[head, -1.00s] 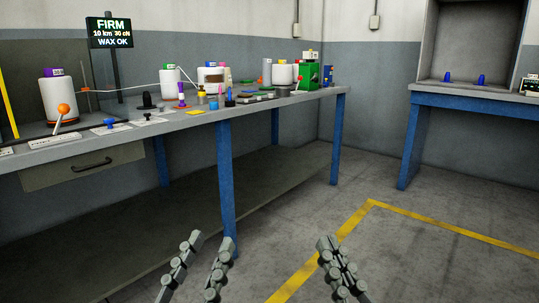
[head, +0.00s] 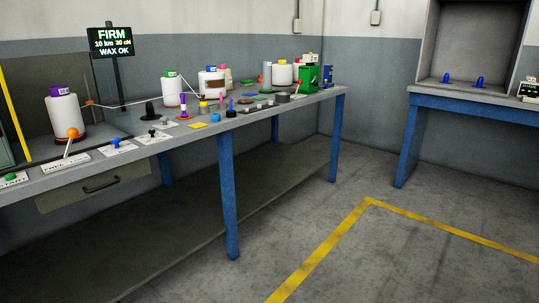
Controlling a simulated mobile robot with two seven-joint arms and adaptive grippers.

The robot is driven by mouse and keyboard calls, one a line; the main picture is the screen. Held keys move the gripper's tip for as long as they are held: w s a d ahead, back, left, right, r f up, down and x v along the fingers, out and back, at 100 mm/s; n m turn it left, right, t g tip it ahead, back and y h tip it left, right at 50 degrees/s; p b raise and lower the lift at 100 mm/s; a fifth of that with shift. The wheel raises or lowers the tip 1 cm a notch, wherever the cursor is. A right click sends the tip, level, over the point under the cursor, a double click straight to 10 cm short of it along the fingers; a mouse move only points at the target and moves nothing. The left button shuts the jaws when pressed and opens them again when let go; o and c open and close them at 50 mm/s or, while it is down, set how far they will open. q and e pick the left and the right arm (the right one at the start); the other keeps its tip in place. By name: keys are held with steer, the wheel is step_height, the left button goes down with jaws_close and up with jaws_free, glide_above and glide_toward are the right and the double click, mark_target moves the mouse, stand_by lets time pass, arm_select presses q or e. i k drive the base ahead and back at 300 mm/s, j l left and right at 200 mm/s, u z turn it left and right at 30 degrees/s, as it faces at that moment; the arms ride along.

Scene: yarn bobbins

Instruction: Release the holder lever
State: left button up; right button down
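A lever with an orange ball knob (head: 73,133) and a thin pale rod stands tilted on a white labelled plate (head: 65,163) near the bench's front edge at left. I take it for the holder lever; its label is too small to read. Behind it is a white yarn bobbin (head: 66,115) with a purple top. The knob overlaps the bobbin's lower part in the picture. Neither of my grippers is in view now.
The grey bench (head: 105,167) also carries a green knob (head: 10,177), a blue knob (head: 115,142), several more bobbins and small items. A sign (head: 111,42) reads FIRM, 10 km 30 cN, WAX OK. The floor in front at right is clear.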

mark_target(72, 133)
steer(key=u, duration=1.7)
